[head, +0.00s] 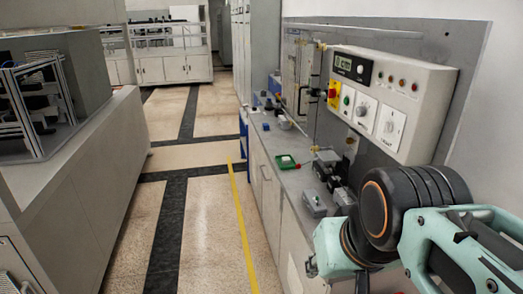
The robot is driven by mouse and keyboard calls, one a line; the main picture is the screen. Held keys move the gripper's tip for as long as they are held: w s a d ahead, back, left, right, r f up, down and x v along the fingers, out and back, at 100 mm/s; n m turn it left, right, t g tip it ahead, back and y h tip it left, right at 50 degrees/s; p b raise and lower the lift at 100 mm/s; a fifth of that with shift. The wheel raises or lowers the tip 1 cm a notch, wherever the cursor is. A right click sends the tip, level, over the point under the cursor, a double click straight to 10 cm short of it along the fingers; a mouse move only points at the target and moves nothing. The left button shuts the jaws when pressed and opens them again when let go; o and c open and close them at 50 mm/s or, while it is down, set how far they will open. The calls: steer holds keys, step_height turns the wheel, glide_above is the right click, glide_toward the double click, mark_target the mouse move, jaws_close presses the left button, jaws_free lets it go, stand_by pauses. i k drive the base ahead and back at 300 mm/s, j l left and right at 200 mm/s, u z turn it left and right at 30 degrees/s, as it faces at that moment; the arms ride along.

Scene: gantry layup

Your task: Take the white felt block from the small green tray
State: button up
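The small green tray (279,165) sits on the grey bench top along the right wall, close to the bench's front edge. A small pale patch (286,158) shows inside it, which may be the white felt block; it is too small to be sure. My arm fills the lower right of the head view, with teal and black links to the right of and nearer than the tray. I cannot make out my gripper's fingers in this view. Nothing of my arm touches the tray.
A grey box (314,204) and dark devices (323,169) stand on the bench on the near side of the tray. A control panel (388,104) juts from the wall above. A yellow line (241,222) marks the open aisle floor on the left.

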mark_target(285, 161)
steer(key=i+j, duration=0.1)
steer(key=j, duration=0.3)
steer(key=i+j+z, duration=0.1)
steer(key=j, duration=0.3)
steer(key=i+j+z, duration=0.1)
steer(key=j, duration=0.25)
steer(key=i+j, duration=0.25)
steer(key=j, duration=0.15)
steer(key=i+j+z, duration=0.25)
steer(key=i+j, duration=0.35)
steer(key=i+j+z, duration=0.15)
steer(key=i, duration=0.35)
steer(key=i+j+z, duration=0.1)
steer(key=i+j, duration=0.2)
steer(key=i, duration=0.15)
steer(key=i+l+z, duration=0.15)
steer(key=k+j, duration=0.2)
steer(key=k, duration=0.2)
steer(key=k+j, duration=0.2)
steer(key=k, duration=0.2)
steer(key=i+l, duration=0.2)
steer(key=i, duration=0.25)
steer(key=i+l, duration=0.25)
steer(key=i, duration=0.25)
